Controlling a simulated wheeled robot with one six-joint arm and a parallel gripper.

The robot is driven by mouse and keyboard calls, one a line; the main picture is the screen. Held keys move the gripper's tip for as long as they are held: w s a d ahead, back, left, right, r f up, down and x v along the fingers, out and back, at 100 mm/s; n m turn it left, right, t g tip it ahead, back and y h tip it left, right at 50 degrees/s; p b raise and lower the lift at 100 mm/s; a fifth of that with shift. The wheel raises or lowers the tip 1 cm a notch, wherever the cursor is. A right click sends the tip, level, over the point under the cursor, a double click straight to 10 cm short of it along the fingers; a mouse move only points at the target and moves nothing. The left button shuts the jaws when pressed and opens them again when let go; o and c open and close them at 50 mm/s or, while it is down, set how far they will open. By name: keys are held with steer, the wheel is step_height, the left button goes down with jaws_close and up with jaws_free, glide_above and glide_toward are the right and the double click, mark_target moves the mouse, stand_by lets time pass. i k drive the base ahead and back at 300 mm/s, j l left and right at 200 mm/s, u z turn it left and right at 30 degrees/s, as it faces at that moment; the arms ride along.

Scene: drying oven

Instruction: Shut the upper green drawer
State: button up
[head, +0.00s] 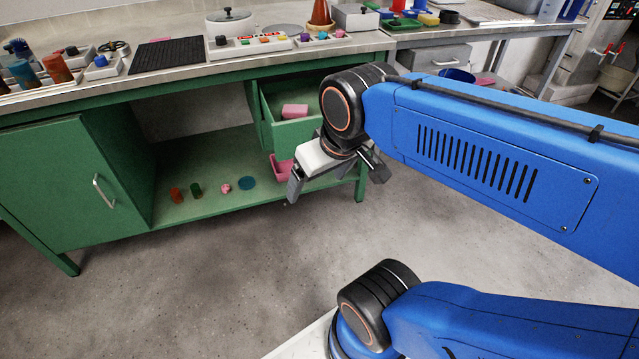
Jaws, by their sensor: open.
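The upper green drawer (292,133) is pulled out from the right part of the green workbench. A pink block (294,111) lies inside it. My gripper (336,184) is open and empty, in front of the drawer and a little below its front panel in the picture. Its two fingers are spread apart and point downward. My arm and wrist hide the right end of the drawer front. I cannot tell whether the gripper touches the drawer.
A pink container (282,168) shows under the drawer, partly behind my gripper. A green cabinet door (65,185) is at the left. The grey floor (220,270) in front is clear.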

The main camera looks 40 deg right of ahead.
mark_target(286, 136)
steer(key=z, duration=0.75)
steer(key=k+j+u, duration=0.1)
steer(key=j, duration=0.25)
steer(key=k+j, duration=0.2)
steer(key=j, duration=0.15)
steer(key=u, duration=0.05)
